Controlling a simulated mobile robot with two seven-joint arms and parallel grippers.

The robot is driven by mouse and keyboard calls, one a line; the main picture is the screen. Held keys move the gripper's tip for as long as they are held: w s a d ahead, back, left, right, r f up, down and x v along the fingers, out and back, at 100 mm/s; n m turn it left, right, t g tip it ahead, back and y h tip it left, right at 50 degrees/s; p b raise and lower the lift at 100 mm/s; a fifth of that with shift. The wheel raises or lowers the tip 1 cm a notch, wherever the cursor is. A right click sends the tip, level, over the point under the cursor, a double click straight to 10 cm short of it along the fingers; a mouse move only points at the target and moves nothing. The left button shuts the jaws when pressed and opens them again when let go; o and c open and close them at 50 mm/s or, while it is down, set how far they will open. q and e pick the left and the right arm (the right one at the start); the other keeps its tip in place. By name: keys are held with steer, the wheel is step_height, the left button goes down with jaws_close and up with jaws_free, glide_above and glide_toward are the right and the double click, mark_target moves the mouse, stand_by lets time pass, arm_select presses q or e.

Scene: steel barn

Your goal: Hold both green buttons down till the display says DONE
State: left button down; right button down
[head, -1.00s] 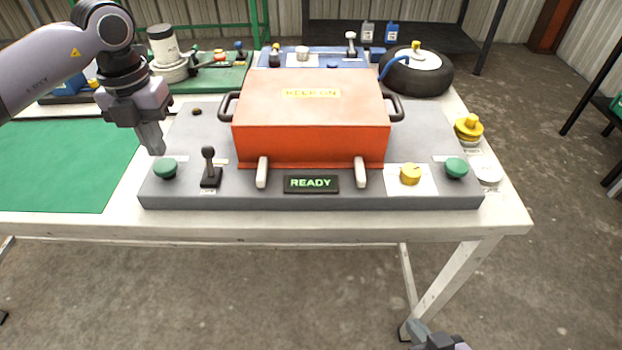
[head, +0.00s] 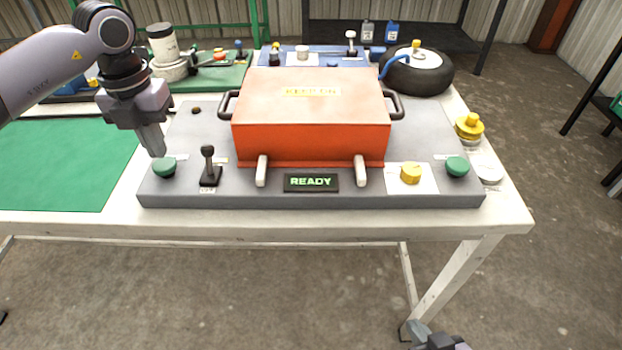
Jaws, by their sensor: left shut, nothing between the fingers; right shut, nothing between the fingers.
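The left green button (head: 164,169) sits at the front left corner of the grey panel (head: 330,193). The right green button (head: 457,167) sits near its front right corner. The display (head: 311,182) on the panel's front edge reads READY. My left gripper (head: 157,153) is shut and empty, pointing down with its tips just above and behind the left button; whether they touch it I cannot tell. My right gripper (head: 416,330) is shut and empty, low at the bottom edge, in front of and below the table, well away from the right button.
An orange box (head: 311,130) with black side handles stands on the panel's middle. A black lever (head: 209,167) is right of the left button. A yellow knob (head: 410,174) is left of the right button. The white table's front edge (head: 300,229) lies between my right gripper and the panel.

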arm_select(q)
steer(key=shift+f+b, duration=0.6)
steer(key=shift+f, duration=0.5)
steer(key=shift+r+p, duration=0.4)
